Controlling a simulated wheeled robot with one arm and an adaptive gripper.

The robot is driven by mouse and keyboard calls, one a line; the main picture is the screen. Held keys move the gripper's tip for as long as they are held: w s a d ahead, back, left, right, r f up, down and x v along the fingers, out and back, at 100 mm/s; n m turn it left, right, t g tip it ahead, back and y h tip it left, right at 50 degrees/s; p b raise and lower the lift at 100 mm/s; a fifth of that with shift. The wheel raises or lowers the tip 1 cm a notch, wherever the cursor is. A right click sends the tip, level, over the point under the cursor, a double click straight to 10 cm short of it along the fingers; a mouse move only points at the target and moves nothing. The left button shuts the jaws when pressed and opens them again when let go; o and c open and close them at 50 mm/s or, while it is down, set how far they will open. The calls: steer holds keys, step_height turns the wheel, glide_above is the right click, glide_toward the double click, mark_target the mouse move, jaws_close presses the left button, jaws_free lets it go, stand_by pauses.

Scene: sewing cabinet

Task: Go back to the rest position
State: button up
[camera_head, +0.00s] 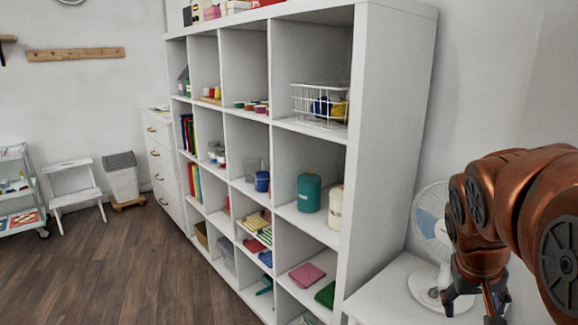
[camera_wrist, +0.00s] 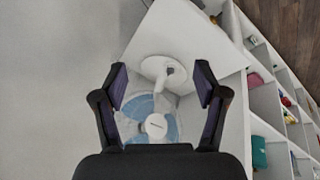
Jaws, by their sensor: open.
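My gripper (camera_head: 472,303) is at the lower right of the head view, hanging from my copper-coloured arm in front of a white desk fan (camera_head: 430,222). In the wrist view, my gripper (camera_wrist: 162,82) has its two fingers spread wide apart with nothing held between them. The fan (camera_wrist: 158,122) shows below and between the fingers, apart from them as far as I can tell. Part of the fan is hidden behind the gripper body in the wrist view and behind my arm in the head view.
The fan stands on a white table (camera_head: 385,290) beside a tall white cube shelf (camera_head: 392,120). The shelf holds a wire basket (camera_head: 318,104), a teal spool (camera_head: 309,192) and folded fabrics. A step stool (camera_head: 75,185) and a trolley (camera_head: 22,190) stand far left. The wooden floor between is clear.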

steer(key=s+a+f+n+g+y, duration=0.2)
steer(key=s+a+f, duration=0.4)
steer(key=s+a, duration=0.25)
steer(key=s+a+f+n+g+y, duration=0.1)
steer(key=s+a+f+g+y, duration=0.15)
steer(key=s+a+f, duration=0.6)
step_height(320, 180, up, 23)
steer(key=s+d+p, duration=0.1)
steer(key=p, duration=1.8)
steer(key=shift+s+d+h, duration=0.2)
steer(key=shift+s+h, duration=0.15)
steer(key=shift+r+t, duration=0.1)
steer(key=shift+t, duration=0.15)
